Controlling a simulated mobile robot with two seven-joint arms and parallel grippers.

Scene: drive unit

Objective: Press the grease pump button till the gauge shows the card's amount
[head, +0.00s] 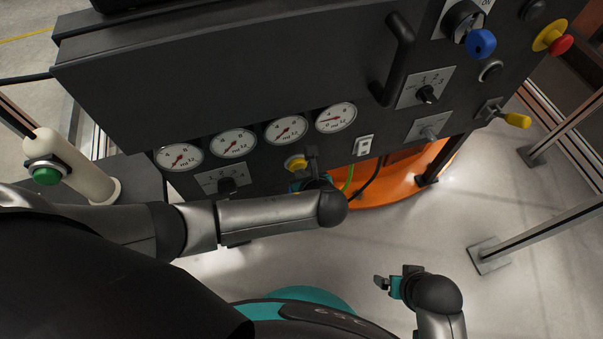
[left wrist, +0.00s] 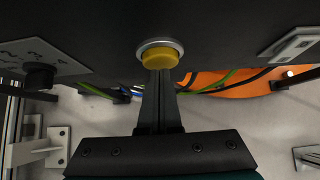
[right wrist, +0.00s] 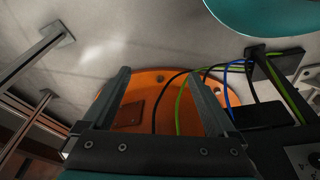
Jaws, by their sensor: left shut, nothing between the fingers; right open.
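A yellow push button (head: 295,162) with a pale collar sits on the dark panel, below the row of gauges. It also shows in the left wrist view (left wrist: 160,59). My left gripper (head: 311,158) is shut and empty, its fingertips right at the button; I cannot tell whether they touch it. Several round white gauges run along the panel, among them the far-left gauge (head: 180,157) and the far-right gauge (head: 336,117). Their needles are too small to read exactly. I cannot make out a card. My right gripper (head: 388,284) is open and empty, low over the floor, away from the panel.
A black rotary knob (head: 228,185) is left of the button, a small white switch plate (head: 364,145) right of it. A blue knob (head: 481,43), a red emergency stop (head: 561,44) and a yellow-handled lever (head: 516,120) are farther right. A green button (head: 46,175) is at left.

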